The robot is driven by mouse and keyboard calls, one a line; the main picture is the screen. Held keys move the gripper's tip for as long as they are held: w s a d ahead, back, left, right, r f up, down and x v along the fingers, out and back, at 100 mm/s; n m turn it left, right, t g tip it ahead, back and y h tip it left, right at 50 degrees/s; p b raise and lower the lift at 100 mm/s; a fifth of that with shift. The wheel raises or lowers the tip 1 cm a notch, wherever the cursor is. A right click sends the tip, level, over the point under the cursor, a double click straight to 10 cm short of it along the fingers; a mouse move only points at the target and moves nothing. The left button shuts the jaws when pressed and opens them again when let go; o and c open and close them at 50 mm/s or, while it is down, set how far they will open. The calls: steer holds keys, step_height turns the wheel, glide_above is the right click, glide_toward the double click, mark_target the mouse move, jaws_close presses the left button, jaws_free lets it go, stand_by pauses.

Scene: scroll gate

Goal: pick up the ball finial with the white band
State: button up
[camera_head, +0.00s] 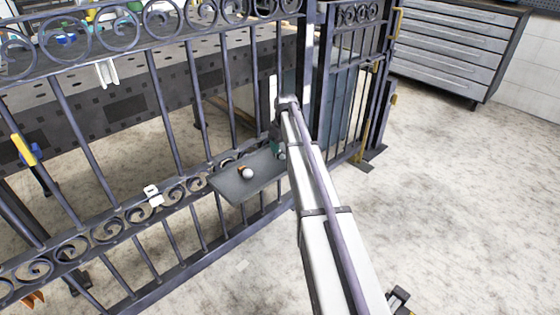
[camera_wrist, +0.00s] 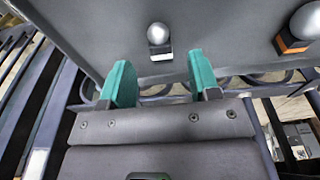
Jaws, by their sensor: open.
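The ball finial with the white band (camera_wrist: 158,35) has a grey metal ball on a dark base with a white strip. In the wrist view it is on a flat grey tray (camera_wrist: 215,35), just beyond the fingertips and lined up with the gap between them. My gripper (camera_wrist: 160,66) has two teal fingers, spread apart with nothing between them. In the head view my gripper (camera_head: 275,146) is at the tray's far right, mostly hidden by my arm. A small ball beside it there is too small to identify.
Another ball finial, with an orange band (camera_wrist: 296,44), is on the tray to the right; it also shows in the head view (camera_head: 247,174). A dark scrolled iron gate (camera_head: 160,95) stands around the tray. A grey drawer cabinet (camera_head: 455,45) stands at the back right. Open floor lies right.

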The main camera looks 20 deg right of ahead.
mark_target(280, 155)
steer(key=f+b, duration=0.2)
steer(key=f, duration=0.1)
steer(key=f+b, duration=0.1)
steer(key=shift+w+a+f, duration=0.1)
steer(key=shift+w+f, duration=0.05)
steer(key=shift+w, duration=0.15)
steer(key=shift+r, duration=0.2)
jaws_close()
